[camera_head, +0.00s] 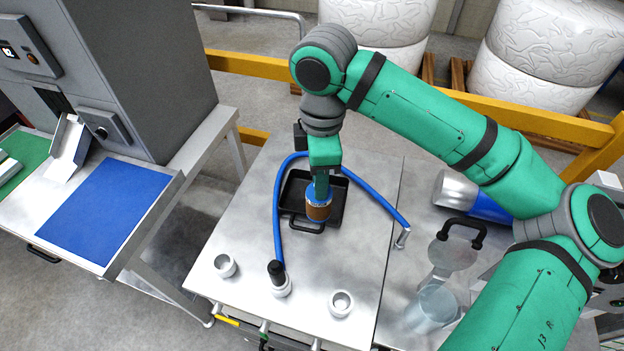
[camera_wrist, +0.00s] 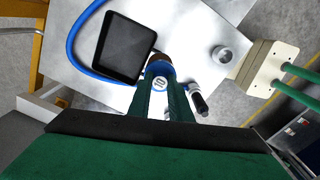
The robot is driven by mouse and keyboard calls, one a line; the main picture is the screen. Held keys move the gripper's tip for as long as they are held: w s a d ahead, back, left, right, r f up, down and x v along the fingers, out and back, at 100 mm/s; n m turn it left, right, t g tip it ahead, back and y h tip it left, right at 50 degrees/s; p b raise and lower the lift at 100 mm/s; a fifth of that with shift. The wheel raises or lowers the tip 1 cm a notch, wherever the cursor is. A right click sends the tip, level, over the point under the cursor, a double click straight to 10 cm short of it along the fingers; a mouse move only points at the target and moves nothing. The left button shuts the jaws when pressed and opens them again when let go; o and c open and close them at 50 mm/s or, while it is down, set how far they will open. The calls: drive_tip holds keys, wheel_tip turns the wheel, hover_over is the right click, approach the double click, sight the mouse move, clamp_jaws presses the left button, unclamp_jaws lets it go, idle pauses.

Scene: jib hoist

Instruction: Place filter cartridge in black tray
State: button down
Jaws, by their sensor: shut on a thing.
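The filter cartridge (camera_head: 319,207) is brown with blue end caps. My gripper (camera_head: 321,184) points down and is shut on its top. In the head view the cartridge overlaps the black tray (camera_head: 294,190), which lies on the metal table and has a handle at its front. In the wrist view the cartridge's blue cap (camera_wrist: 158,70) is between my fingers (camera_wrist: 161,92), beside the lower right edge of the tray (camera_wrist: 122,48). The visible tray floor is empty. I cannot tell how high the cartridge is above the tray.
A blue hose (camera_head: 277,220) curves around the tray. Metal cups (camera_head: 225,265) and (camera_head: 341,303) another cup stand at the table's front. A glass beaker (camera_head: 432,308) and a blue-and-silver cylinder (camera_head: 472,198) are at right. A blue mat (camera_head: 106,207) lies on the left bench.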

drive_tip(key=w+a+f, duration=0.1)
drive_tip(key=w+f, duration=0.7)
drive_tip(key=f, duration=0.2)
drive_tip(key=shift+w+a+f, duration=0.15)
drive_tip(key=shift+w+f, duration=0.15)
drive_tip(key=shift+f, duration=0.05)
drive_tip(key=shift+f, duration=0.1)
drive_tip(key=c, duration=1.9)
unclamp_jaws()
drive_tip(key=shift+o, duration=1.4)
drive_tip(key=shift+a, duration=0.1)
wheel_tip(320, 180, up, 12)
